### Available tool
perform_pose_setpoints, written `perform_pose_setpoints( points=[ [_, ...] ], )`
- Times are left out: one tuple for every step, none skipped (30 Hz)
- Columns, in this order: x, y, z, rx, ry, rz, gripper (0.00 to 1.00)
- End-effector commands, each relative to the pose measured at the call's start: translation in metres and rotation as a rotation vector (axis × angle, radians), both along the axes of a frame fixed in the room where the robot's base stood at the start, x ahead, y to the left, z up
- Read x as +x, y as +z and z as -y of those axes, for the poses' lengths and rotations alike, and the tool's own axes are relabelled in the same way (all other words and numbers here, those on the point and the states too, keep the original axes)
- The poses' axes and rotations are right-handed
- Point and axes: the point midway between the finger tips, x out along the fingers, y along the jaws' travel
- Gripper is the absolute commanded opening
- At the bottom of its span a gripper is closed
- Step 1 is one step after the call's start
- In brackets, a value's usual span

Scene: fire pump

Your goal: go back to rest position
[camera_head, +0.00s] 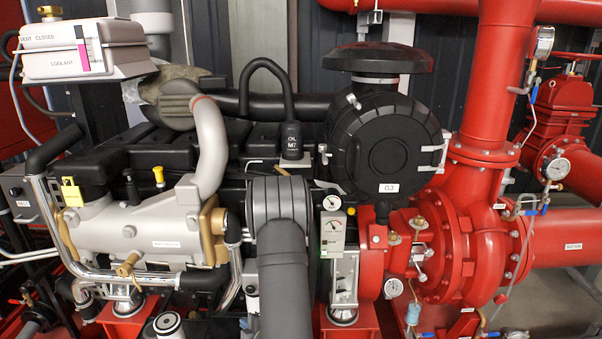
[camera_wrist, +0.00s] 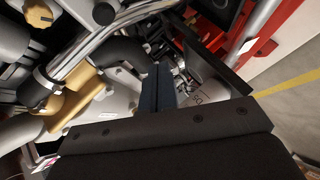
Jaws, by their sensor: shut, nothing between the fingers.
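My gripper (camera_wrist: 158,74) shows in the wrist view as dark fingers lying together, with nothing between them. It is near the engine's lower side, by a polished silver pipe (camera_wrist: 95,45) and a brass-coloured fitting (camera_wrist: 85,85). I cannot tell whether the fingers touch anything. In the camera_head view I cannot make out the fingers.
A gauge panel (camera_head: 333,235) and red pump housing (camera_head: 460,245) are right. A white cylinder (camera_wrist: 205,103) is beside the fingers in the wrist view. Open floor (camera_wrist: 300,85) is at right.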

Motion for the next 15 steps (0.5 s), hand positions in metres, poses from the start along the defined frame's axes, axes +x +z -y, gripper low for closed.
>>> perform_pose_setpoints(
  points=[
    [0.002, -0.001, -0.006, 0.041, -0.029, -0.015, 0.00],
    [0.002, -0.001, -0.008, 0.066, -0.049, -0.024, 0.00],
    [0.002, -0.002, -0.011, 0.097, -0.075, -0.038, 0.00],
    [0.002, -0.002, -0.012, 0.121, -0.096, -0.047, 0.00],
    [0.002, -0.003, -0.014, 0.145, -0.115, -0.055, 0.00],
    [0.002, -0.003, -0.016, 0.176, -0.140, -0.066, 0.00],
    [0.002, -0.003, -0.017, 0.200, -0.160, -0.074, 0.00],
    [0.002, -0.004, -0.019, 0.223, -0.180, -0.083, 0.00],
    [0.001, -0.004, -0.021, 0.254, -0.204, -0.093, 0.00],
    [0.001, -0.005, -0.022, 0.276, -0.223, -0.100, 0.00],
    [0.001, -0.005, -0.023, 0.299, -0.242, -0.107, 0.00],
    [0.001, -0.005, -0.024, 0.330, -0.266, -0.115, 0.00],
    [0.000, -0.006, -0.025, 0.352, -0.284, -0.123, 0.00],
    [0.000, -0.006, -0.026, 0.374, -0.303, -0.128, 0.00],
    [-0.001, -0.007, -0.027, 0.404, -0.326, -0.137, 0.00]
  ],
)
